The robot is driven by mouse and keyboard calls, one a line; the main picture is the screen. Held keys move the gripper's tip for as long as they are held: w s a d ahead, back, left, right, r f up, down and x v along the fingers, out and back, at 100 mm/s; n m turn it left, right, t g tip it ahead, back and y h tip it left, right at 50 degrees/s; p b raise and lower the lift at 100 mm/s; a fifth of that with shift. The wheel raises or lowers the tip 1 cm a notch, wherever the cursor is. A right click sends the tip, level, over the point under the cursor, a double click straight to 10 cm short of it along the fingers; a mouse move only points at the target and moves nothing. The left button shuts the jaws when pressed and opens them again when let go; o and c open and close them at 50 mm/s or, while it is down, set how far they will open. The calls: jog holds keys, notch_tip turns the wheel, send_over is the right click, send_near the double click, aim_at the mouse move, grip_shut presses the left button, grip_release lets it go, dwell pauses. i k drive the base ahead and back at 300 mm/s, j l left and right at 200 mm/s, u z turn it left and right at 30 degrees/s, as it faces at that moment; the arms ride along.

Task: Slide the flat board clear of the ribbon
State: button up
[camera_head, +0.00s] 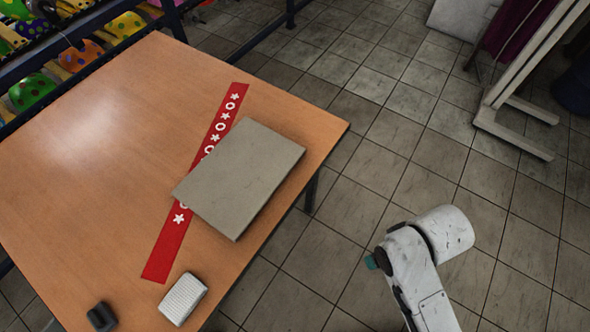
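The flat board (240,178) is a grey-beige slab lying on the wooden table near its right edge. The red ribbon (167,250) with white stars and rings runs diagonally across the table. The board's left part lies over the middle of the ribbon and hides some of its pattern. The ribbon's upper end and lower end show clear of the board. Part of my white arm shows at the lower right, over the floor and apart from the table and board. My gripper's fingers cannot be made out.
A white ribbed block (183,298) and a small dark object (101,316) sit near the table's (75,200) front edge. A white-legged stand (515,115) is at the upper right. Tiled floor between is open.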

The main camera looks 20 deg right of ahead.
aim_at(230, 186)
jog(key=j+z, duration=0.15)
jog(key=j, duration=1.9)
